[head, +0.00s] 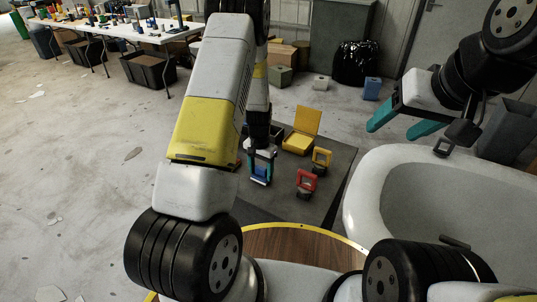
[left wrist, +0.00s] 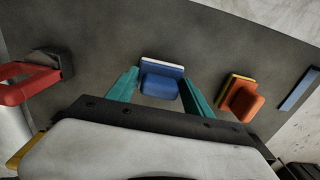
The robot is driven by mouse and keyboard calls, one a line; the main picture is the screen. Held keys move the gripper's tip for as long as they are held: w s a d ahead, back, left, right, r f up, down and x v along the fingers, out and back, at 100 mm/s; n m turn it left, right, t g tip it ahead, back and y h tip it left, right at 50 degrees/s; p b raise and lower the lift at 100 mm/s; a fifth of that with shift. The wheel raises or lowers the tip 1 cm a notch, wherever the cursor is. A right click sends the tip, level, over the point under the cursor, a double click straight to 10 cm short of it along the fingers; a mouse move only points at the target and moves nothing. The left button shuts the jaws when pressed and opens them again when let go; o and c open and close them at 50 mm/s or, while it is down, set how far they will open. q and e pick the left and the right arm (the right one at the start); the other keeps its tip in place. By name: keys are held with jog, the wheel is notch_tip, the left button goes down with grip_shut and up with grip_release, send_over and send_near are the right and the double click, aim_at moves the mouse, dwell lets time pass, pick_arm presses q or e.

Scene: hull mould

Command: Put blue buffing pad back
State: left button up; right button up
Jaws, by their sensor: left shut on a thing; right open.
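The blue buffing pad (head: 260,174) is at the dark mat's left part in the head view. In the left wrist view the blue pad (left wrist: 160,85), with a pale strip along its far edge, lies between the teal fingers. My left gripper (head: 262,154) points down and is shut on the blue pad. I cannot tell whether the pad touches the mat. My right gripper (head: 390,132) is open and empty, above the white tub's far edge. My left arm hides part of the mat.
The dark mat (head: 335,180) bears a red-handled tool (head: 306,182), a yellow-handled tool (head: 321,158) and an open yellow box (head: 300,138). An orange pad (left wrist: 243,100) shows in the left wrist view. A white tub (head: 362,190) stands right; a round wooden top (head: 300,245) is nearer.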

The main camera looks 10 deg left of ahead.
pick_arm(q)
jog(key=shift+f, duration=0.25)
jog(key=o, duration=1.2)
notch_tip(320, 180, up, 12)
notch_tip(320, 180, up, 11)
jog(key=n+t+h, duration=0.1)
send_over(261, 168)
jog(key=s, duration=0.3)
jog(key=s+r+t, duration=0.1)
jog(key=s+r, duration=0.5)
jog(key=s, duration=0.1)
jog(key=s+d+r+n+t, duration=0.1)
jog(key=s+r+t, duration=0.1)
jog(key=s+r, duration=0.3)
jog(key=s+d+r+n+t+h, duration=0.1)
jog(key=s+r+t, duration=0.1)
jog(key=s+r, duration=0.4)
jog(key=shift+s+r, duration=0.15)
jog(key=shift+s, duration=0.6)
jog(key=shift+s+r, duration=0.15)
jog(key=shift+s, duration=0.6)
